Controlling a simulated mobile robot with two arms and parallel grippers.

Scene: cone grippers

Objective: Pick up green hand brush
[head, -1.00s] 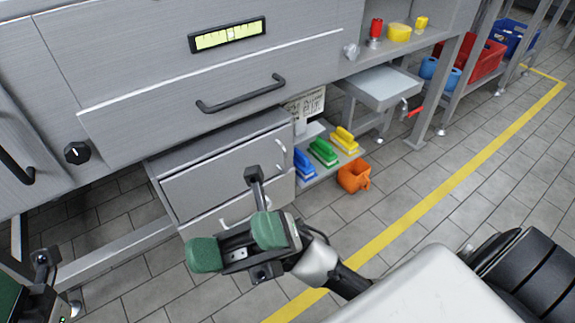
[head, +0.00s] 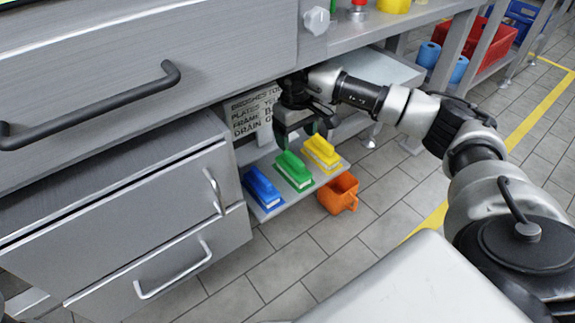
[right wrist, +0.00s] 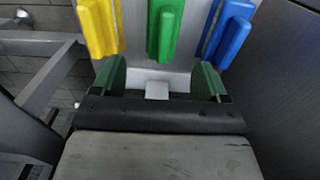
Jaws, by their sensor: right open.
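The green hand brush (head: 294,170) lies on a low grey shelf, between a blue brush (head: 262,188) and a yellow brush (head: 322,152). My right gripper (head: 304,132) is open and empty just behind and above the green brush. In the right wrist view, the gripper's green fingertips (right wrist: 162,82) stand apart. The green brush (right wrist: 166,28) is ahead of the gap between them, with the yellow brush (right wrist: 99,26) on the left and the blue brush (right wrist: 230,30) on the right. My left gripper is not in view.
Grey drawers (head: 150,215) stand left of the shelf (head: 268,213). A printed sign (head: 250,112) is behind the brushes. An orange container (head: 340,194) is on the floor at the right. A grey worktop edge overhangs above my right arm.

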